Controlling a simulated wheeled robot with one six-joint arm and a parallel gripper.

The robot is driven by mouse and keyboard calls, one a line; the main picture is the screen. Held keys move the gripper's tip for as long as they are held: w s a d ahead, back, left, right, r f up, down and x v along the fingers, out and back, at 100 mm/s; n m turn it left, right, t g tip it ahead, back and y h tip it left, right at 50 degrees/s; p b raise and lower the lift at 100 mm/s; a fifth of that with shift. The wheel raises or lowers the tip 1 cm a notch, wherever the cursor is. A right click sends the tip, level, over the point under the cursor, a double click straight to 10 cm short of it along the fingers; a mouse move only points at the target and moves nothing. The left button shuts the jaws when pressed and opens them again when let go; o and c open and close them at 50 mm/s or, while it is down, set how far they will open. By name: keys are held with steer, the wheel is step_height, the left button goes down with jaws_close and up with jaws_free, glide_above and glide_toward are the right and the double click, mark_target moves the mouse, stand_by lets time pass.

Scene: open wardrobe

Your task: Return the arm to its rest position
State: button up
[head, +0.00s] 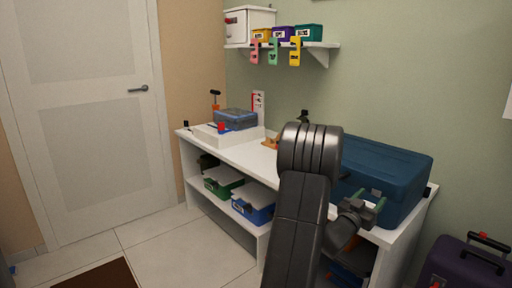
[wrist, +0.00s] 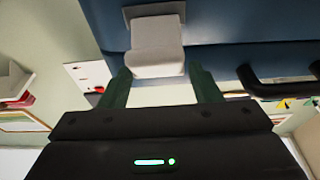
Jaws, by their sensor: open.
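My dark arm rises in the middle of the head view, in front of the white bench. My gripper (head: 371,205) with its green fingers is at the front of a blue case (head: 390,165) on the bench's right end. In the wrist view my gripper (wrist: 161,82) is open, its two green fingers apart. A pale latch (wrist: 157,45) on the blue case (wrist: 230,20) appears between the fingertips; I cannot tell whether they touch it. The arm hides part of the case and bench.
The white bench (head: 230,153) carries a clear-lidded box (head: 236,119) at its left. Green (head: 222,181) and blue (head: 254,203) bins sit on its lower shelf. A wall shelf (head: 320,46) holds small boxes. A dark purple case (head: 465,265) stands at lower right.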

steer(key=shift+w+d+r+g+y+p, duration=0.15)
steer(key=shift+r+g+y+p, duration=0.25)
steer(key=shift+p, duration=1.25)
steer(key=shift+w+d+r+g+y+p, duration=0.15)
steer(key=shift+y+p, duration=0.35)
steer(key=shift+p, duration=1.1)
steer(key=shift+d+f+g+p, duration=0.1)
steer(key=shift+g+p, duration=0.25)
steer(key=shift+p, duration=0.4)
steer(key=shift+f, duration=0.15)
